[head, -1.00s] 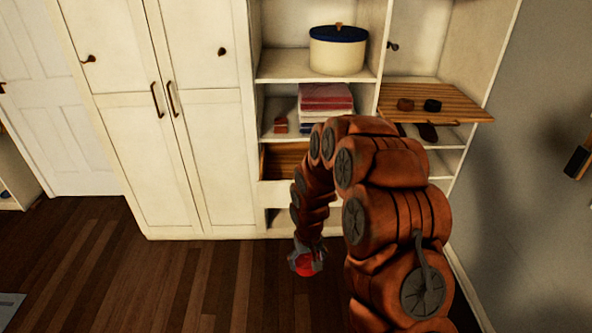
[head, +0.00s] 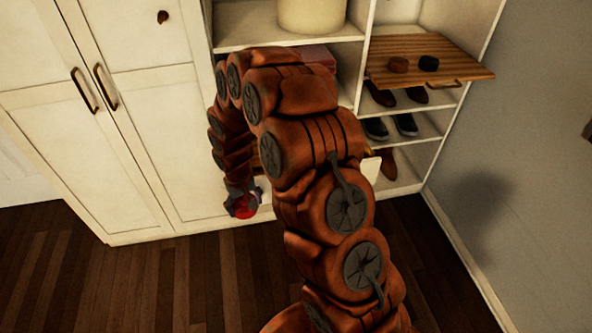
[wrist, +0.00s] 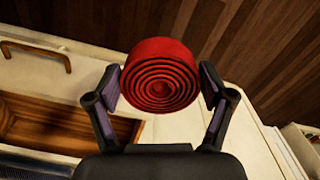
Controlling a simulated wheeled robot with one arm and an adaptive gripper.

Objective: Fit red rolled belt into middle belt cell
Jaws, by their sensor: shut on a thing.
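The red rolled belt (wrist: 160,76) is a tight spiral coil held between the two fingers of my gripper (wrist: 160,88) in the wrist view. In the head view my gripper (head: 242,200) hangs low in front of the white wardrobe, with the red belt (head: 245,211) at its lower end. A brown (head: 398,65) and a black rolled belt (head: 429,63) sit side by side on the pulled-out wooden tray (head: 450,72) at right. A gap lies to the left of the brown one. Cell dividers are too small to make out.
Shoes (head: 390,128) stand on shelves below the tray. A cream tub (head: 312,14) stands on an upper shelf. Closed wardrobe doors (head: 130,130) are at left. A wooden drawer interior (wrist: 60,125) shows in the wrist view. The floor (head: 150,285) is clear.

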